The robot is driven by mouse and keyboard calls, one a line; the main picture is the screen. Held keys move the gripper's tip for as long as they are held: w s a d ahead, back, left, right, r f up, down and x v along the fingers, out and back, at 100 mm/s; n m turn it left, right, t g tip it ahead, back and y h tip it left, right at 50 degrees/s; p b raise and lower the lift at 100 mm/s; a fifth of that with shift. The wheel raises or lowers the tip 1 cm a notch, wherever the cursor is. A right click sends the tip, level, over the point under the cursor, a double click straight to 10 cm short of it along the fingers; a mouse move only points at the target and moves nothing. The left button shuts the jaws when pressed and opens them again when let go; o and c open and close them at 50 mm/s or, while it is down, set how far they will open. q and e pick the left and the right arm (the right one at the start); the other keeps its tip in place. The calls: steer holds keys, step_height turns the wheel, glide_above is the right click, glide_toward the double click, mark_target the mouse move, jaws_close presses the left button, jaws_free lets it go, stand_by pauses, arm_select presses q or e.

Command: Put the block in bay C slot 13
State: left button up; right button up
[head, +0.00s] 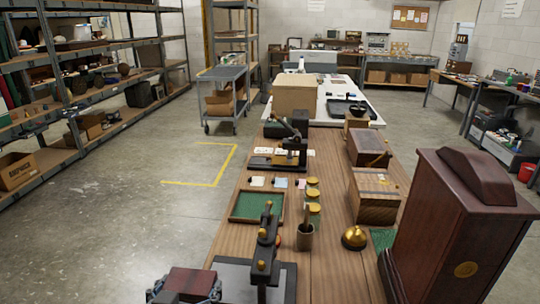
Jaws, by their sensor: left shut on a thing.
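The block (190,282) is dark reddish brown and shows at the bottom edge of the head view, left of the bench. My left gripper (187,290) is shut on it, with dark fingers at its left and right sides. The lower part of the block and most of the gripper are cut off by the picture edge. Metal shelving with several levels (104,88) stands along the left wall. I cannot read any bay or slot labels there. My right gripper is not in view.
A long wooden bench (330,277) holds presses, a green tray (257,207), a brass bell (354,237), boxes and a tall dark wooden case (455,232). A grey cart (222,96) stands farther back. The concrete floor (110,215) between shelving and bench is clear.

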mark_target(201, 300)
arm_select(q)
steer(key=shift+d, duration=0.15)
steer(key=shift+s+d+f, duration=0.1)
steer(key=shift+d+f, duration=0.2)
steer(key=shift+d, duration=0.45)
steer(key=shift+s+d+f, duration=0.1)
steer(key=shift+d+f, duration=0.15)
steer(key=shift+d, duration=0.45)
steer(key=shift+w, duration=0.1)
